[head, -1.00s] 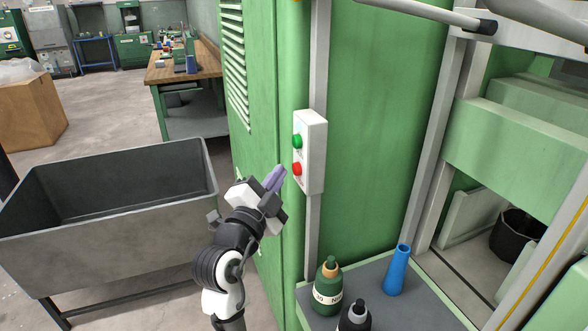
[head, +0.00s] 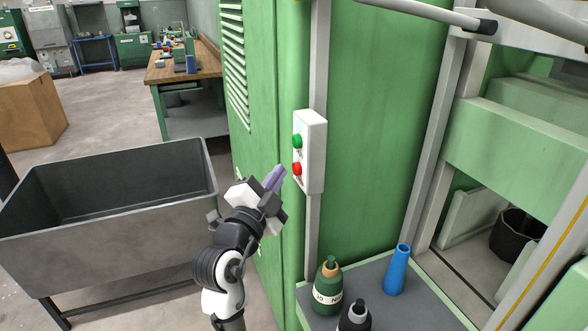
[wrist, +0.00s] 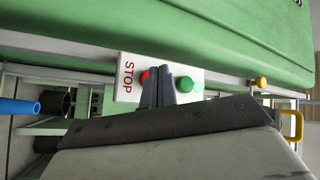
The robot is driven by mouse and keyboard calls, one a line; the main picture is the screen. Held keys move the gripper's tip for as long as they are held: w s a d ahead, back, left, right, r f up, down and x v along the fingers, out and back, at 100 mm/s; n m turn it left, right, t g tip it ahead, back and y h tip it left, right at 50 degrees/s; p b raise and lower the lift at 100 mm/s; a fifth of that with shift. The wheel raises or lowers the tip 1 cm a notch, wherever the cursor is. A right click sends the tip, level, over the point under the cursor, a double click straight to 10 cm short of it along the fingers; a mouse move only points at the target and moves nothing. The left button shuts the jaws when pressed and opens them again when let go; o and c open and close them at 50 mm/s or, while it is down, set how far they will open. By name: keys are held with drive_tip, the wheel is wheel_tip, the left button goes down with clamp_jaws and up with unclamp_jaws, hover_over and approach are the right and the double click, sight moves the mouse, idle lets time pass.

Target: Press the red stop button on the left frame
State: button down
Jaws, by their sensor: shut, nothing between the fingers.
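A white control box (head: 315,150) is mounted on the grey post of the green machine frame. It carries a green button (head: 297,141) above a red stop button (head: 297,169). In the wrist view, the box shows the word STOP beside the red button (wrist: 146,77), with the green button (wrist: 185,84) to the right. My gripper (head: 276,177) is shut and empty, its fingertips just left of the red button in the head view. In the wrist view the fingers partly cover the red button. I cannot tell whether they touch it.
A grey metal bin (head: 110,235) stands left of my arm. In the wrist view, a yellow knob (wrist: 262,82) and yellow handle (wrist: 294,125) show at right.

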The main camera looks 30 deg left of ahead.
idle(0.8)
drive_tip(key=shift+w+d+b, duration=0.3)
drive_tip(key=shift+w+b, duration=0.05)
drive_tip(key=shift+w+d, duration=0.3)
drive_tip(key=shift+w, duration=0.05)
idle(1.0)
drive_tip(key=shift+s+a+b, duration=0.55)
drive_tip(key=shift+s+b, duration=0.15)
drive_tip(key=shift+b, duration=0.15)
drive_tip(key=s+a+b, duration=0.1)
drive_tip(key=s, duration=0.1)
drive_tip(key=s+a+b, duration=0.1)
drive_tip(key=a, duration=0.1)
drive_tip(key=shift+s+a+b, duration=0.2)
drive_tip(key=shift+s+b, duration=0.1)
drive_tip(key=shift+s, duration=0.05)
